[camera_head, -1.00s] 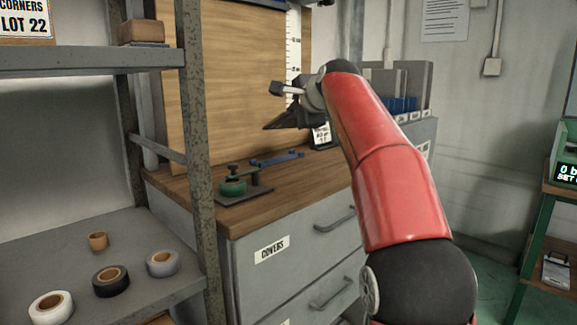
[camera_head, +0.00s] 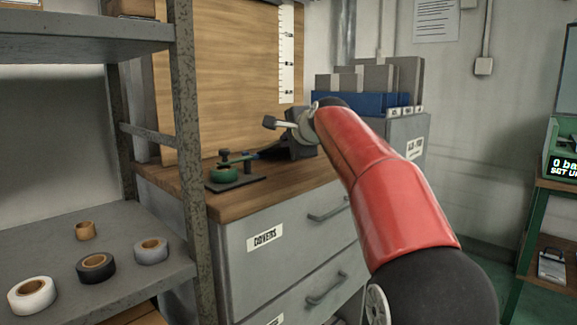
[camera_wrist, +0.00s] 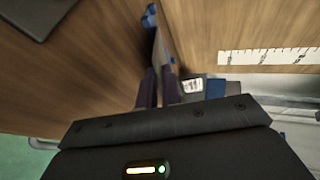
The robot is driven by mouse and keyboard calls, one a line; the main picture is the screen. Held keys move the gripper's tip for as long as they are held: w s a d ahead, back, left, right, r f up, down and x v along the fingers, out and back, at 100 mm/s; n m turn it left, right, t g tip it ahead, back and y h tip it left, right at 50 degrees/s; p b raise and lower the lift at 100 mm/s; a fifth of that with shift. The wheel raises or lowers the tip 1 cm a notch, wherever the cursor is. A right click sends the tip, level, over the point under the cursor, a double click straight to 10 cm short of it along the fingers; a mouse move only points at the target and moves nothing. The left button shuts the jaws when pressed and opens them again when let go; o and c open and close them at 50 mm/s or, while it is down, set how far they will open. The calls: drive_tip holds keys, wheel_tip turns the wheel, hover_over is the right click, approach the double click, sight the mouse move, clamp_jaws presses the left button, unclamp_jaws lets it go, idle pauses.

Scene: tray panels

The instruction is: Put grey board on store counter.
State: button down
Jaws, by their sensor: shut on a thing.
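My gripper (camera_wrist: 158,84) is shut on a thin grey piece seen nearly edge-on, which looks like the grey board (camera_wrist: 158,52). In the head view my gripper (camera_head: 299,146) is a dark shape low over the wooden counter top (camera_head: 290,180), partly behind my red arm. The held board cannot be made out there. I cannot tell whether it touches the counter. The counter has grey drawers (camera_head: 300,235), one labelled COVERS. Which surface is the store counter is not marked in view.
A green-and-black fixture (camera_head: 232,172) sits on the counter, left of my gripper. Grey panels (camera_head: 378,77) stand in a blue holder (camera_head: 345,105) on a grey cabinet (camera_head: 408,140) at the back. A metal shelf (camera_head: 120,262) with tape rolls (camera_head: 97,267) is at left.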

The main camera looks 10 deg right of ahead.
drive_tip(key=c, duration=1.7)
unclamp_jaws()
drive_tip(key=shift+c, duration=0.2)
drive_tip(key=b+v, duration=0.1)
drive_tip(key=v, duration=0.7)
wheel_tip(320, 180, up, 7)
drive_tip(key=s+p, duration=0.3)
drive_tip(key=p, duration=0.2)
drive_tip(key=s+f+n+g+h, duration=0.3)
drive_tip(key=s+f+n+g, duration=0.4)
drive_tip(key=s+f+n, duration=0.8)
drive_tip(key=s+f, duration=1.7)
drive_tip(key=f, duration=0.3)
drive_tip(key=shift+s+f+g, duration=0.35)
drive_tip(key=shift+g, duration=0.05)
